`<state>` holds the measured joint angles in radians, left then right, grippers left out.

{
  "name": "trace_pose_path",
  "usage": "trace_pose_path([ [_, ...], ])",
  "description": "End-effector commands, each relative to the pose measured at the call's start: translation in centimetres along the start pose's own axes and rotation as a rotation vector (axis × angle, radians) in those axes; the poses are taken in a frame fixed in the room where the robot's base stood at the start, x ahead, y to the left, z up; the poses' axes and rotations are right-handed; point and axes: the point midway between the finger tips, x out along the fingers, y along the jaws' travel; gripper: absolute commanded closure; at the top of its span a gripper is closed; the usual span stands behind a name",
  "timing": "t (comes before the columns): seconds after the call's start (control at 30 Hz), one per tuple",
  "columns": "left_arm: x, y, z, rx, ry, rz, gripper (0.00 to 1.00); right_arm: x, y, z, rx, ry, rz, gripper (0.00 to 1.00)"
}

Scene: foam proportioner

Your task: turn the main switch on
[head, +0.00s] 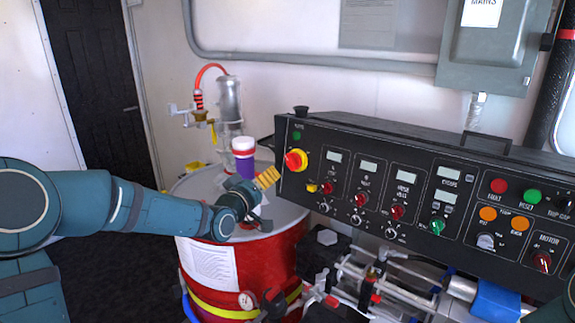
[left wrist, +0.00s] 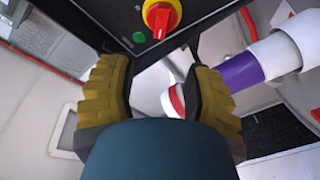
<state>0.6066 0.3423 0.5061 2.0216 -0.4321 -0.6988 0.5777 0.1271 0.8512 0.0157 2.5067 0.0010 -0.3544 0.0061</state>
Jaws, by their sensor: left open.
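A red rotary knob on a yellow round plate (head: 296,160), which looks like the main switch, is at the left end of the black control panel (head: 330,133). It also shows at the top of the left wrist view (left wrist: 160,14). A green lamp (head: 297,135) is above it; the small label is too small to read. My left gripper (head: 268,178), with yellow ribbed fingers, is just left of and below the knob, apart from it. In the left wrist view its fingers (left wrist: 152,75) are spread with nothing gripped. My right gripper is not in view.
A red drum (head: 285,252) stands below my left gripper, with a white and purple container (head: 243,158) on top, close by. A grey box labelled MAINS (head: 490,45) is on the wall at upper right. Pipes and valves (head: 385,280) sit below the panel.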

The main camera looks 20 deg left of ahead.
Motion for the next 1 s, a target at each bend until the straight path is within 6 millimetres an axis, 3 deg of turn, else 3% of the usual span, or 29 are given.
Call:
trace_pose_path([
  [0.6, 10.8, -0.1, 0.4, -0.003, -0.005, -0.002, 0.5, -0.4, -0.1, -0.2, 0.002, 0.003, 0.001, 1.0],
  [0.8, 12.7, -0.1, 0.3, -0.002, -0.004, -0.002, 0.5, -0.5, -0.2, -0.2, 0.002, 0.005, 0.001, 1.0],
  [1.0, 13.2, -0.1, 0.3, -0.001, -0.004, -0.003, 0.5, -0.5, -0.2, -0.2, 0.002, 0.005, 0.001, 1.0],
])
